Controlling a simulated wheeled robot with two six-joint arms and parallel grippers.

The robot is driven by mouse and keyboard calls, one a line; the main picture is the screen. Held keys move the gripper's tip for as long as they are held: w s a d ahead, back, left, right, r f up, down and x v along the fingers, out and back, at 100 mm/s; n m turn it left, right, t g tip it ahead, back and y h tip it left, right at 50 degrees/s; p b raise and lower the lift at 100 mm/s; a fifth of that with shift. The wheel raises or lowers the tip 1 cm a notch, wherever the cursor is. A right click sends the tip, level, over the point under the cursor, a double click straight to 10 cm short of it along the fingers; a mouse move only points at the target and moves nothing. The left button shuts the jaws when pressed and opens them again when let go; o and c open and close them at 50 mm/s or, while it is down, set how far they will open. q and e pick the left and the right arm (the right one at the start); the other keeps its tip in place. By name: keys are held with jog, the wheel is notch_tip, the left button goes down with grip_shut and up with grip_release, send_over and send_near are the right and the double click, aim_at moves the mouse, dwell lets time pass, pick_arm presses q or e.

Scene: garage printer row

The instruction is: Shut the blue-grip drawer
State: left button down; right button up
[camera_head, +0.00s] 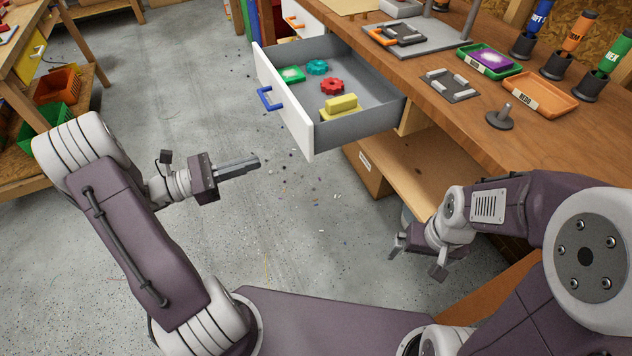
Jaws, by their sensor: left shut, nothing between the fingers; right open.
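The blue-grip drawer (286,114) stands pulled out from under the wooden workbench, with its white front facing left. Its blue grip (269,99) is on the outer face of that front. Inside lie a green piece (291,74), a teal gear (317,67), a red gear (332,86) and a yellow block (340,106). My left gripper (256,162) is shut and empty, below and left of the drawer front, apart from it. My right gripper (416,262) is open and empty, low beside the bench shelf and below the drawer.
Behind, an orange-grip drawer (302,18) also sticks out from the bench. The bench top (411,80) holds trays, a grey plate and filament-coloured bottles. A cardboard box (368,170) sits below the drawer. Open floor (190,90) lies left of the drawer; shelves with bins stand at far left.

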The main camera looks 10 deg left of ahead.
pick_arm(q)
jog(key=a+f, duration=0.2)
jog(key=b, duration=0.3)
send_near(307, 145)
jog(key=shift+n, duration=0.3)
jog(key=x, duration=0.6)
jog(key=shift+d+r, duration=0.1)
jog(key=shift+d, duration=0.35)
pick_arm(e)
jog(key=f, duration=0.4)
jog(key=shift+w+a+f, duration=0.2)
jog(key=shift+w+a, duration=0.05)
pick_arm(q)
jog(key=shift+w+d, duration=0.1)
